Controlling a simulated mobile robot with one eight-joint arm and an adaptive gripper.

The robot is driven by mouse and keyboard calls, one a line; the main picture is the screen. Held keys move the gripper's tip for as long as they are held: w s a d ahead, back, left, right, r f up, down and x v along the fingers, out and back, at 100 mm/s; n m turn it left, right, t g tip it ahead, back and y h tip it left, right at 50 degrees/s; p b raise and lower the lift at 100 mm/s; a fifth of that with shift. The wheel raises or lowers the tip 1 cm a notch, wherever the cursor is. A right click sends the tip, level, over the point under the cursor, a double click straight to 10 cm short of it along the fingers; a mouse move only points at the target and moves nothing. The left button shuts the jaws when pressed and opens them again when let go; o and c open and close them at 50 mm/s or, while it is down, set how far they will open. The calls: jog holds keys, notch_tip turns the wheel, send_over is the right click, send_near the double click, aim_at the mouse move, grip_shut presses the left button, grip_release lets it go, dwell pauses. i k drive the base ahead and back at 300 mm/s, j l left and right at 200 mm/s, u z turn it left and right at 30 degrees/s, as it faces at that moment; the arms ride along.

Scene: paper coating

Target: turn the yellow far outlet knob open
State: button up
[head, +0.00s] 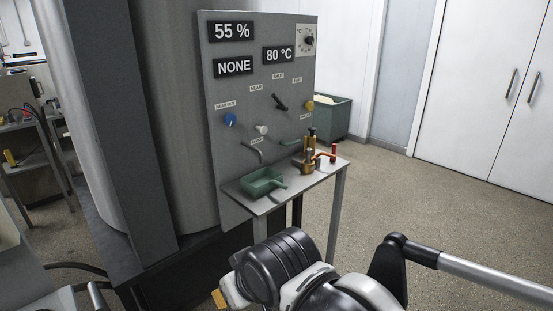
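The yellow knob (309,106) is on the right side of the grey control panel (212,165), near its right edge. A small label sits just below it, too small to read surely. The knob's exact turn cannot be told at this size. My arm (280,265) shows at the bottom of the head view, in front of the panel and well apart from the knob.
The panel also bears a blue knob (230,119), a white knob (262,129), a black lever (281,102) and a dial (308,40). A shelf (290,193) below holds a green tray (262,181) and a brass fitting (309,160).

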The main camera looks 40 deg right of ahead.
aim_at(309, 106)
jog(key=z, duration=1.3)
